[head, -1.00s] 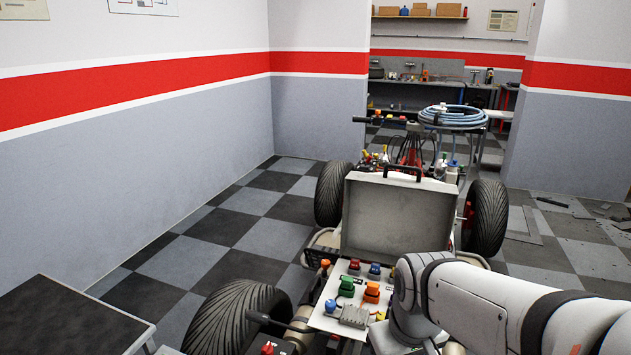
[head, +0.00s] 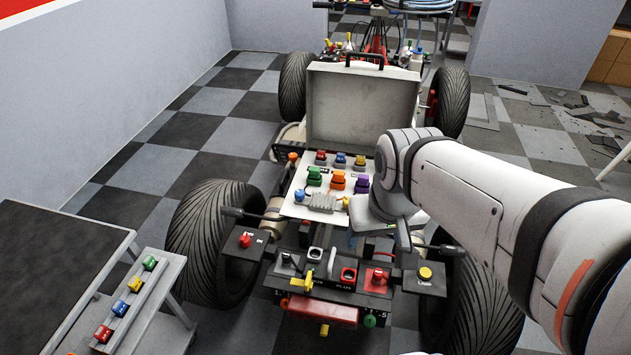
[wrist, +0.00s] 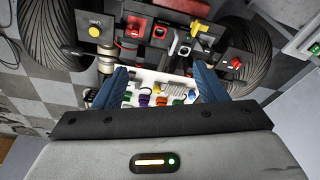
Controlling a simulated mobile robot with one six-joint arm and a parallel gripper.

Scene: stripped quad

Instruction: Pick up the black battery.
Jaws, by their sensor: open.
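I cannot pick out a black battery for certain in either view. A small rack (head: 125,322) at the lower left of the head view holds small labelled blocks: green (head: 149,263), yellow (head: 135,284), blue (head: 120,307) and red (head: 103,333). None of these looks black. My gripper (wrist: 160,70) shows in the wrist view with its two blue fingers wide apart and nothing between them. Past the fingers is the white board with coloured knobs.
The stripped quad has big tyres (head: 211,238), an upright grey case lid (head: 350,108) and a white board (head: 298,208) with coloured knobs. A black front panel (head: 262,273) carries switches and a yellow lever. A dark-topped table (head: 55,265) stands at left. Checkered floor is clear left of the quad.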

